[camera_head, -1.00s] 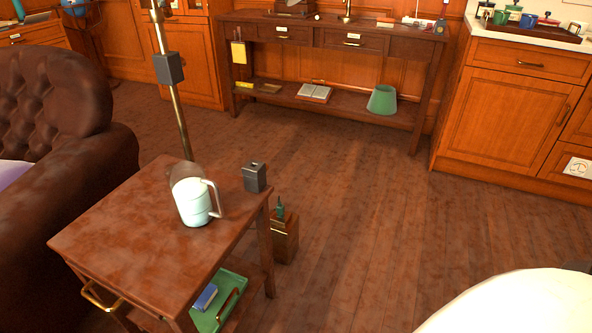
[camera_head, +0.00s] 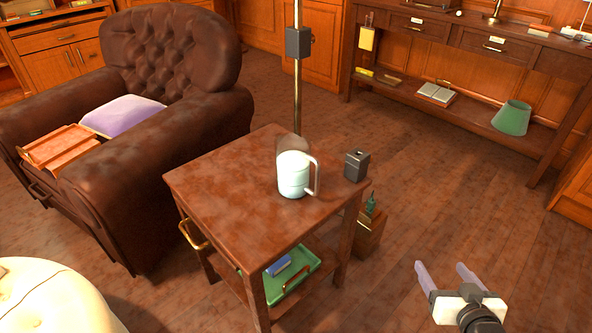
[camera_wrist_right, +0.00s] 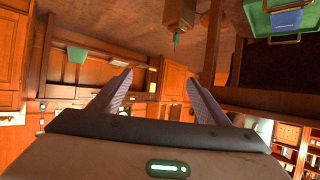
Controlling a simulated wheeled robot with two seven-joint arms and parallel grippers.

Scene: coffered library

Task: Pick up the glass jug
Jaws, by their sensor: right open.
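The glass jug (camera_head: 294,175) stands upright on the small wooden side table (camera_head: 215,194). It is clear at the top, looks pale and milky below, and its handle is on the right side. My right gripper (camera_head: 448,270) is at the lower right of the head view, over the floor, open and empty, well apart from the jug. In the right wrist view its two fingers (camera_wrist_right: 160,88) are spread with nothing between them. The jug is not visible in the wrist view. My left gripper is not in view.
A dark metal box (camera_head: 356,165) stands right of the jug. A brass pole (camera_head: 298,95) rises behind the table. A green tray (camera_head: 290,275) lies on the lower shelf, and a wooden box (camera_head: 370,232) stands on the floor beside it. A leather armchair (camera_head: 165,150) is close on the left.

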